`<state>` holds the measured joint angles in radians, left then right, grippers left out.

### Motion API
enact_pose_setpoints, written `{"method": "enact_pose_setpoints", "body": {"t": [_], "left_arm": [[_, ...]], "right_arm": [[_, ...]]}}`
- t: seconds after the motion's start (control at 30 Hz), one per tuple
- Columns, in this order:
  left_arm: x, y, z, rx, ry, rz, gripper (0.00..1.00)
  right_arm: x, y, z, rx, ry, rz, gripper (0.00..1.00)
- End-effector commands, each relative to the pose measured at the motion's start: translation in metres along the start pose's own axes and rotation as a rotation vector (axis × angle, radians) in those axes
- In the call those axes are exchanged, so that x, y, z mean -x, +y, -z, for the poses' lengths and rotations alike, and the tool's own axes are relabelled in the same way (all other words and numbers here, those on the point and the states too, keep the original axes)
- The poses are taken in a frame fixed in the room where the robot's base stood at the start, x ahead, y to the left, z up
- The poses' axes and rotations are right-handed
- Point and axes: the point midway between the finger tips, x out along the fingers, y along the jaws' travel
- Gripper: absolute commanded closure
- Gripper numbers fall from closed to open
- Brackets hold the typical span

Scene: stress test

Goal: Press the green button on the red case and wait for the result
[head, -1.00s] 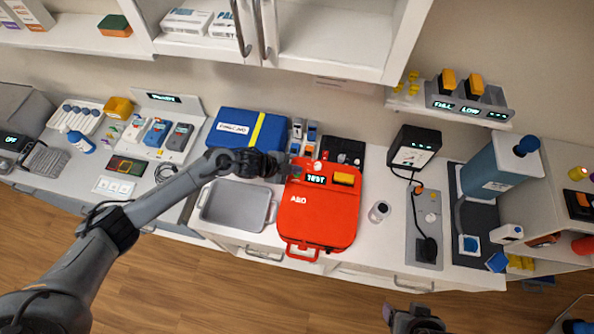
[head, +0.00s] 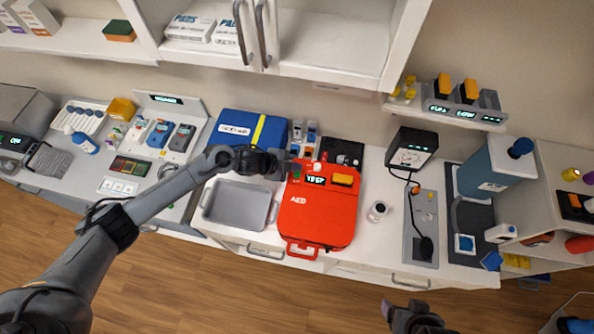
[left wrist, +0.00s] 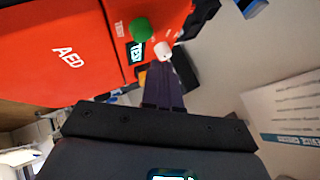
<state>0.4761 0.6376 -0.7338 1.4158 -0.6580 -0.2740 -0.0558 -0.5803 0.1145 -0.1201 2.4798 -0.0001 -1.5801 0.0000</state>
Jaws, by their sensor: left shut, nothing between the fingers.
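The red AED case (head: 312,215) lies on the counter in the head view, with an orange block (head: 342,180) and a small lit display (head: 316,180) at its back end. In the left wrist view the case (left wrist: 50,50) carries a domed green button (left wrist: 140,29), a display (left wrist: 137,52) reading TEST and a small white knob (left wrist: 162,50). My left gripper (head: 287,160) is shut and empty at the case's back left corner. Its fingertips (left wrist: 162,72) appear close to the white knob and the green button; contact cannot be told. My right gripper (head: 413,312) is at the bottom edge, away from the case.
A grey tray (head: 238,205) stands left of the case, and a blue case (head: 247,130) lies behind it. A black charger (head: 411,148) and a small white cylinder (head: 377,211) are to the right. Wall cabinets (head: 340,40) hang above. Some counter right of the case is clear.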

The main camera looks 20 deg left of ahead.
Motion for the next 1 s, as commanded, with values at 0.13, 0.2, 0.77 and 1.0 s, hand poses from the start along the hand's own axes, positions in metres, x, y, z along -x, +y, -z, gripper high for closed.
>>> {"method": "enact_pose_setpoints", "body": {"t": [0.13,0.2,0.77,1.0], "left_arm": [[0.014,-0.011,0.010,0.000,0.000,0.001,1.00],[0.019,-0.014,0.013,0.000,0.000,0.001,1.00],[0.025,-0.018,0.018,0.000,0.000,0.000,1.00],[0.025,-0.018,0.018,0.000,0.000,0.000,1.00]], "right_arm": [[0.018,0.001,0.005,0.003,0.000,-0.002,0.24],[0.023,0.002,0.007,0.005,-0.001,-0.004,0.24],[0.030,0.003,0.009,0.008,-0.001,-0.006,0.24],[0.030,0.002,0.009,0.003,0.000,-0.002,0.24]]}}
